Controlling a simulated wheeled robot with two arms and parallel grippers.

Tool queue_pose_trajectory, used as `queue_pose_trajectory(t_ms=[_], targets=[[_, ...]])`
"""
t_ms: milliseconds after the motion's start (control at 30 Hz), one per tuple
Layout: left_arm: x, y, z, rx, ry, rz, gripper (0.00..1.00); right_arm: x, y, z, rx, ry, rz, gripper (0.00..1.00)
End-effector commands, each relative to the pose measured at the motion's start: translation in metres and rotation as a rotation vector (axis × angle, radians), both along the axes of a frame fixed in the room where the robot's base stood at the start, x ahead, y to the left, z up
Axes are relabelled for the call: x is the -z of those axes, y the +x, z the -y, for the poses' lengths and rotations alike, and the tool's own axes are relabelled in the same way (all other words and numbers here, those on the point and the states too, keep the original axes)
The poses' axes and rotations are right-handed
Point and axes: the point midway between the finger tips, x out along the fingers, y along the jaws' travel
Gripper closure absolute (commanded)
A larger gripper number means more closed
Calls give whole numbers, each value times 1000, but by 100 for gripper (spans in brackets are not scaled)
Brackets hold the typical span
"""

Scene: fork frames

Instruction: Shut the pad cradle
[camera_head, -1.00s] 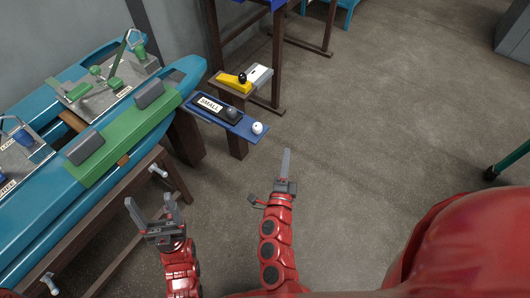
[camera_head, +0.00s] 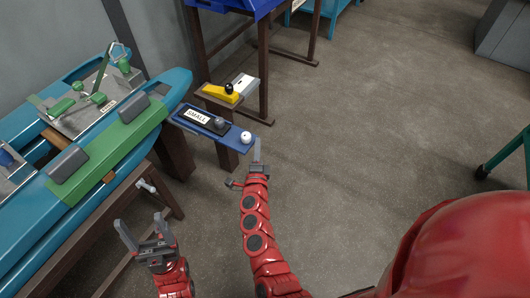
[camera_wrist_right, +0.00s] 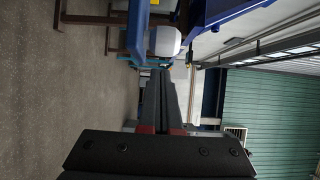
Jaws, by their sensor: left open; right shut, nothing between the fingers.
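A blue tray (camera_head: 190,119) sticks out on a dark post, carrying a "SMALL" label (camera_head: 197,116), a dark grey piece (camera_head: 220,123) and a white round knob (camera_head: 246,137) at its near right end. I cannot tell for sure whether this tray is the pad cradle. My right gripper (camera_head: 257,143) is shut and empty, its tips just right of the knob. The right wrist view shows the knob (camera_wrist_right: 165,41) beyond the shut fingers (camera_wrist_right: 164,92); I cannot tell if they touch. My left gripper (camera_head: 139,219) is open and empty, lower left.
At left, a blue frame (camera_head: 28,225) carries a green block (camera_head: 102,148) with grey pads. A dark trestle (camera_head: 166,198) stands below it. The floor at right (camera_head: 380,130) is clear.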

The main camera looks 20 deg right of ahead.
Motion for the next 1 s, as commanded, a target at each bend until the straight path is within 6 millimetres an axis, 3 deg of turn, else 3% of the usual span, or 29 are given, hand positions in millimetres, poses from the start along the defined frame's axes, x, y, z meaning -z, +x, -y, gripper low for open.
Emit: queue_pose_trajectory(t_ms=[633,867,1000], targets=[[2,0,0,0,0,0,26,1,9,-12,-1,-1,0,100],[13,0,0,0,0,0,26,2,33,-36,-2,0,1,100],[24,0,0,0,0,0,26,3,56,-60,-6,-1,2,100]])
